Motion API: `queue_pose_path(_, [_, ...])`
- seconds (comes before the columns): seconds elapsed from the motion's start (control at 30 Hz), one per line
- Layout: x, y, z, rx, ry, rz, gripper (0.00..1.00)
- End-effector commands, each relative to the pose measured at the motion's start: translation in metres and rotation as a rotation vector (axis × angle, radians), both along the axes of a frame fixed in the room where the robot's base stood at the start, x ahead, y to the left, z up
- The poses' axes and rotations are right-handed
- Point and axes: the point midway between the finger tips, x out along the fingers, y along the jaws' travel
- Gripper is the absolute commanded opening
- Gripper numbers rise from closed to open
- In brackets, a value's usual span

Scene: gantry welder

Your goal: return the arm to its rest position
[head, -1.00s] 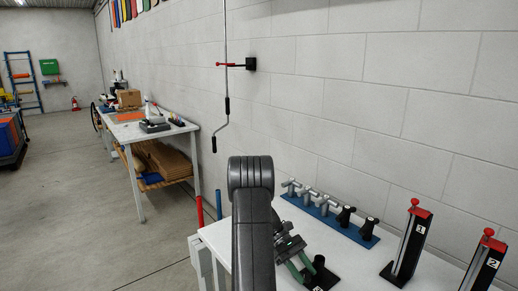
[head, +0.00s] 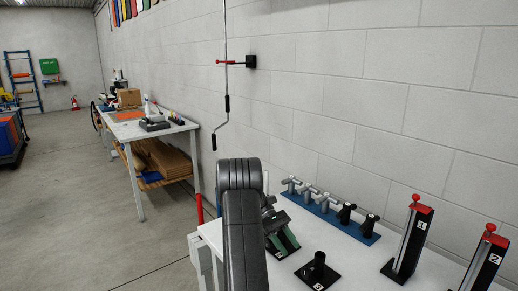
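My arm rises in the middle foreground of the head view, its thick dark elbow at the top. My gripper (head: 273,222) shows only in part, behind and to the right of the forearm, over the left part of the white table (head: 355,272). A green piece (head: 287,241) shows just below it. I cannot tell whether it is held. The fingertips cannot be made out, so open or shut does not show.
A black stand (head: 318,268) is close to the right of my gripper. A blue rack (head: 350,226) with several handles runs along the wall. Red-topped posts 1 (head: 412,240) and 2 (head: 488,260) stand at right. A crank rod (head: 227,105) hangs behind.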

Motion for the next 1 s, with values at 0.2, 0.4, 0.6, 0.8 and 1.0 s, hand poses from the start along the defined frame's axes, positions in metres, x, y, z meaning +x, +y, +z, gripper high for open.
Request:
queue_pose_path(0.2, [0.02,0.016,0.02,0.0,0.001,0.0,0.38])
queue_pose_path(0.4, [0.027,0.021,0.025,-0.001,0.001,0.0,0.38])
queue_pose_path(0.6, [0.034,0.027,0.029,0.001,0.001,0.0,0.38])
queue_pose_path(0.8, [0.026,0.02,0.013,0.0,-0.001,0.0,0.38])
queue_pose_path(1.0, [0.018,0.015,0.008,0.0,-0.001,0.0,0.38])
